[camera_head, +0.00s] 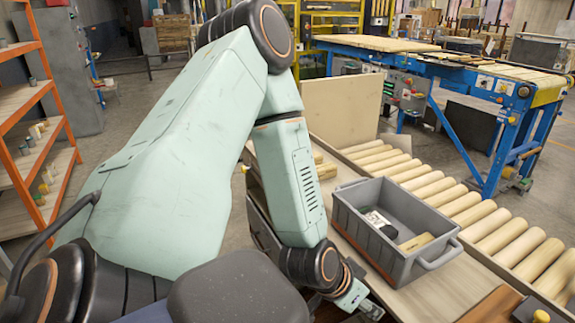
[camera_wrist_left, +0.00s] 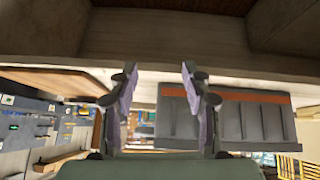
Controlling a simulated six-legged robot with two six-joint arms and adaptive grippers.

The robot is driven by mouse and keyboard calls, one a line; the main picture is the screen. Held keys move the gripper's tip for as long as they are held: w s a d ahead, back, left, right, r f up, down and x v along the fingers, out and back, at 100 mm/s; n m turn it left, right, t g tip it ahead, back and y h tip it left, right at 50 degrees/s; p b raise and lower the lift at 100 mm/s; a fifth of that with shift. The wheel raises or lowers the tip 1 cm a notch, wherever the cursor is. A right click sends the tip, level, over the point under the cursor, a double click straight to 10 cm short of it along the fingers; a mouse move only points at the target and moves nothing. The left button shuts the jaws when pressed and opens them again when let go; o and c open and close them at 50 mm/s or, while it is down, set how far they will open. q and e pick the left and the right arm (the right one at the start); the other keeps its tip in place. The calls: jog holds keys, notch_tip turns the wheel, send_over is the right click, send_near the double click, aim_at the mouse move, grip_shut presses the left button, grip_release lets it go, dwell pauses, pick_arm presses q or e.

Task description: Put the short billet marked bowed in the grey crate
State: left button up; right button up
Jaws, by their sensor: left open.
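The grey crate (camera_head: 348,222) stands on the pale bench top in the head view. Inside it are a short light wooden piece (camera_head: 416,242) and a black-and-white item (camera_head: 380,222). I cannot read any mark on the wooden piece, so I cannot tell whether it is the billet marked bowed. My left gripper (camera_head: 362,303) is low, just in front of the crate's near side and outside it. In the left wrist view its two fingers (camera_wrist_left: 157,78) are apart with nothing between them. My right gripper is not in view.
A brown wooden block (camera_head: 490,306) is at the lower right. Bare bench (camera_head: 425,295) shows before the crate.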

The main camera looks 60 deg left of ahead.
pick_arm(q)
jog(key=s+d+f+g, duration=0.1)
jog(key=s+f+g, duration=0.1)
jog(key=s+f, duration=0.2)
jog(key=s+d+f+g+y, duration=0.1)
jog(key=s+f, duration=0.3)
jog(key=s, duration=0.6)
jog(key=s+d+f+n+g, duration=0.1)
jog(key=s+f+g, duration=0.3)
jog(key=s, duration=0.4)
jog(key=shift+d+f+y, duration=0.25)
jog(key=shift+d+y, duration=0.05)
jog(key=shift+d, duration=0.05)
